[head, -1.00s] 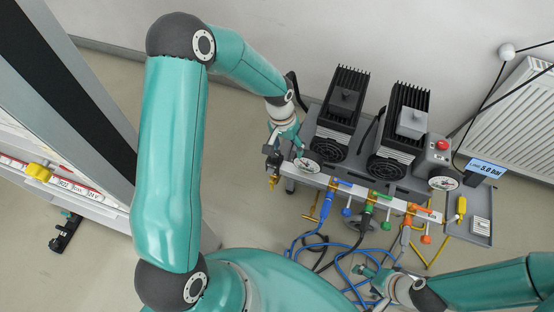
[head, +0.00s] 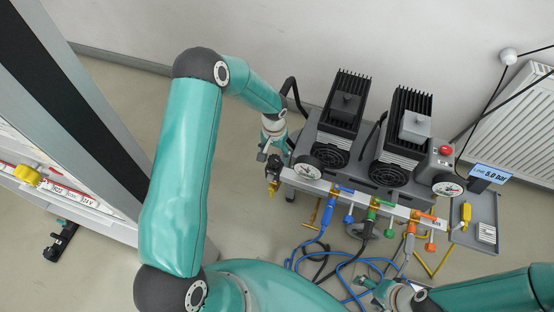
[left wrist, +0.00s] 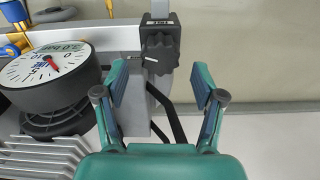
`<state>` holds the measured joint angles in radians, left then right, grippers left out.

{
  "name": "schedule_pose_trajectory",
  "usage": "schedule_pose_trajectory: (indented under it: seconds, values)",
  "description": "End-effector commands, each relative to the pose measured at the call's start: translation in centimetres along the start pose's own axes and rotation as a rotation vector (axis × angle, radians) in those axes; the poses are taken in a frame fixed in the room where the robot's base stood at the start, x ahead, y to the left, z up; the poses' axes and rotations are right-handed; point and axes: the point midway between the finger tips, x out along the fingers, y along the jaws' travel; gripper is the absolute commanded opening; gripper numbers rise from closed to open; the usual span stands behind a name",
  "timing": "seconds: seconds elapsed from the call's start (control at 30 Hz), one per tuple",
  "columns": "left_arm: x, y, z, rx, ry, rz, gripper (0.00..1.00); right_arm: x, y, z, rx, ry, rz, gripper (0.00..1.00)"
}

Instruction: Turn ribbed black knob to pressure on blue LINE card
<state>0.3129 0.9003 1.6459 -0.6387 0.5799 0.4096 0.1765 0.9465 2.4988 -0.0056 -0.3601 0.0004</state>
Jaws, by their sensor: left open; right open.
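The ribbed black knob (left wrist: 160,54) shows in the left wrist view, on a dark block with a small white label, at the left end of the rail. My left gripper (left wrist: 158,85) is open there, its two blue-padded fingers apart and the knob just beyond the gap between them. In the head view my left gripper (head: 275,145) is at the left end of the pump rig, partly covering the knob area. The blue LINE card (head: 491,172) reads 5.0 bar. My right gripper (head: 372,287) is open and empty near the bottom, by the blue hoses.
A round gauge (left wrist: 48,65) is close left of my left fingers; it shows in the head view (head: 308,167) too. The rail (head: 385,207) carries coloured valves. Two black-finned pumps (head: 347,100) stand behind. Hoses (head: 345,270) hang in front. A grey tray (head: 470,235) is at the right.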

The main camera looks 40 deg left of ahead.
Motion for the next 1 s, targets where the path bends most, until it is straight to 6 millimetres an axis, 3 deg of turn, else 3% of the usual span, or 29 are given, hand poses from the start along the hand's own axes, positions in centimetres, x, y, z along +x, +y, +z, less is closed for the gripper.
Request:
schedule_pose_trajectory:
  seconds: [0.1,0.23,0.63,0.97,1.0]
  values:
    - [2.0,0.0,0.0,0.0,-0.001,0.0,0.69,0.1,0.0,0.0,0.0,0.0,0.0,0.69]
    - [3.1,0.0,0.0,0.0,0.0,0.0,0.69,0.1,0.1,0.0,0.0,0.0,0.0,0.69]
    - [3.6,0.0,-0.1,0.0,0.001,0.0,0.67,0.1,0.1,0.0,0.0,0.0,0.0,0.69]
    - [3.6,0.1,-0.1,0.001,0.001,0.0,0.12,0.1,0.1,0.0,0.0,0.0,0.0,0.69]
    - [3.6,1.6,0.2,0.011,0.0,0.001,0.09,0.1,0.2,-0.1,0.007,0.003,0.001,0.69]
